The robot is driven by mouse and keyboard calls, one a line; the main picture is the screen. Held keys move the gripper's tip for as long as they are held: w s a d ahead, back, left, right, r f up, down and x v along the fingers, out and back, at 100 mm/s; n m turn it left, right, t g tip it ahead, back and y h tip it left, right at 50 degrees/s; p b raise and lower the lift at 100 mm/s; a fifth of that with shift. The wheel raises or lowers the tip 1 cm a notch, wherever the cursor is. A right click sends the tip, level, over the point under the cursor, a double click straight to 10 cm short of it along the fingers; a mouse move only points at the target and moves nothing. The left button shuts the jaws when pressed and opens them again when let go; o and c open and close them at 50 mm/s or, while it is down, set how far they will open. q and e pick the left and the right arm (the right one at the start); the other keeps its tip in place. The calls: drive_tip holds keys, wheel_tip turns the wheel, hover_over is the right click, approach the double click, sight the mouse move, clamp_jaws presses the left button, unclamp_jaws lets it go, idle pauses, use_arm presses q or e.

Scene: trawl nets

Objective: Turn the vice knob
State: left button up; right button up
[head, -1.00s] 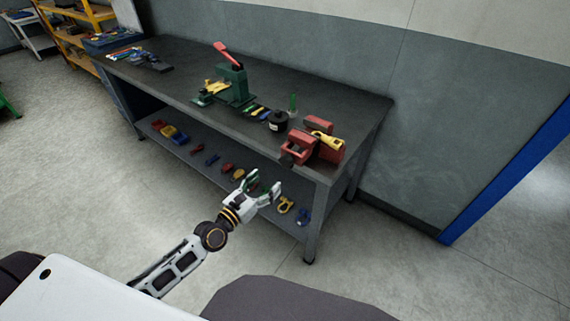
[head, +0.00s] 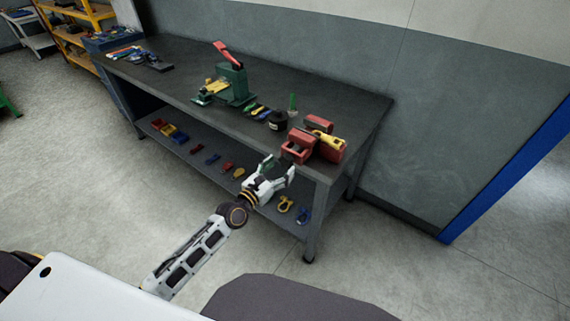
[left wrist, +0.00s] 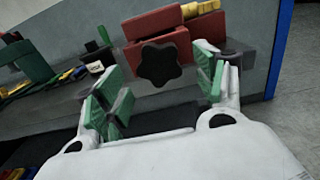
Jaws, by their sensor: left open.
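The red vice (head: 314,140) stands at the right front corner of the dark workbench (head: 340,95). In the left wrist view the vice (left wrist: 153,24) faces me, with its black star-shaped knob (left wrist: 159,65) on the front. My left gripper (head: 281,166) is open and empty, in front of the bench edge and just below and left of the vice. In the left wrist view its green-padded fingers (left wrist: 162,90) stand on either side of the knob, nearer to me and apart from it. The knob cannot be made out in the head view. My right gripper is not in view.
A yellow tool (head: 326,139) lies on the vice. A black container (head: 277,121) and a green press (head: 231,82) with a red handle stand left of it. The lower shelf (head: 215,150) holds several small coloured parts. The floor in front is clear.

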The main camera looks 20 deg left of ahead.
sight(285, 164)
use_arm(q)
drive_tip(key=shift+x, duration=1.35)
drive_tip(key=shift+w+d, duration=0.15)
drive_tip(key=shift+w, duration=0.2)
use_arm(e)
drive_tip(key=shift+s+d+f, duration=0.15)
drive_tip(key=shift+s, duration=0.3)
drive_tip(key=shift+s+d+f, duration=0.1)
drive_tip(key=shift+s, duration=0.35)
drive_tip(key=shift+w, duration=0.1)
